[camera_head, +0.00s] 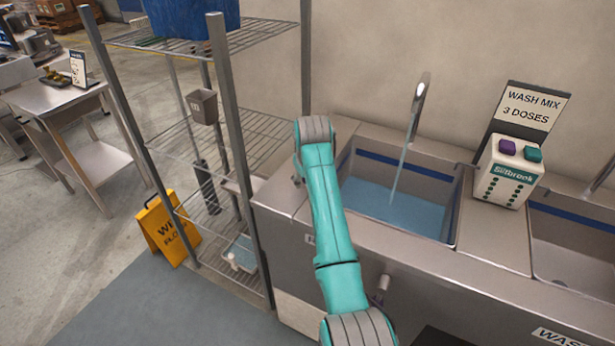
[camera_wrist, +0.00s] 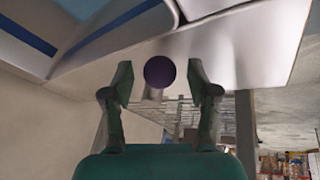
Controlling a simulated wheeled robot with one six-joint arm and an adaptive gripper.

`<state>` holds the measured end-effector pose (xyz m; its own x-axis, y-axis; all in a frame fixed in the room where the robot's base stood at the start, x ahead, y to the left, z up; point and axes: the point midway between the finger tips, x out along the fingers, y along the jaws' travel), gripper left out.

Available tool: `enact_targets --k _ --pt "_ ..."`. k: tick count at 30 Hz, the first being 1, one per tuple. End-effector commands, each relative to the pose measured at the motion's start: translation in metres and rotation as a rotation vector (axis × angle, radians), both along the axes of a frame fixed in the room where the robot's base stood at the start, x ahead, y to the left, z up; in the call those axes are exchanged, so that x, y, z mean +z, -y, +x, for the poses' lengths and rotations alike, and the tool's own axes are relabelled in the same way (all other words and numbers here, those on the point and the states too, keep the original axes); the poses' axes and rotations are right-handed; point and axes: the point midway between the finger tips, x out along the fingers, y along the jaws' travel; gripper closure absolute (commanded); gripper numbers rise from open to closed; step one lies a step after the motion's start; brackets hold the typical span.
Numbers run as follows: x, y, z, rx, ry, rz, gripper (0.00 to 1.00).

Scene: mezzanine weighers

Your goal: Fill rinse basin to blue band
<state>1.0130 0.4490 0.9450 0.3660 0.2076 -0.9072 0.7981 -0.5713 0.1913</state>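The left basin (camera_head: 452,205) holds blue water (camera_head: 400,214), and a stream runs into it from the tap (camera_head: 418,105). The blue band (camera_head: 395,162) runs along the basin's inner wall; the water surface lies below it, with bare wall between. In the wrist view, my gripper (camera_wrist: 160,78) is open, its fingers apart. A round purple knob (camera_wrist: 160,71) on a pale stem shows between the fingertips, with a gap at each side; I cannot tell how deep it sits. My arm hides my gripper in the head view.
A dispenser (camera_head: 509,175) with purple and teal buttons stands between the basins, before a "WASH MIX 3 DOSES" sign (camera_head: 533,105). A second basin (camera_head: 575,250) is at right. A wire shelf (camera_head: 190,150) and yellow floor sign (camera_head: 168,230) stand left.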

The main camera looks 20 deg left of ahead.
Motion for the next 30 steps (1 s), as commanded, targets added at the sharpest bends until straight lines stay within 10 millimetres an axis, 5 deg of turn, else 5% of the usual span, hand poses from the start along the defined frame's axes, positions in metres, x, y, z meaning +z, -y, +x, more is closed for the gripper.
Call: enact_targets --k 8,21,30 --pt "0.008 0.001 -0.002 0.0 0.003 0.001 0.41" --pt "0.08 0.017 -0.031 0.0 0.004 0.002 0.41" --pt "0.107 0.024 -0.043 0.0 0.0 0.0 0.41"
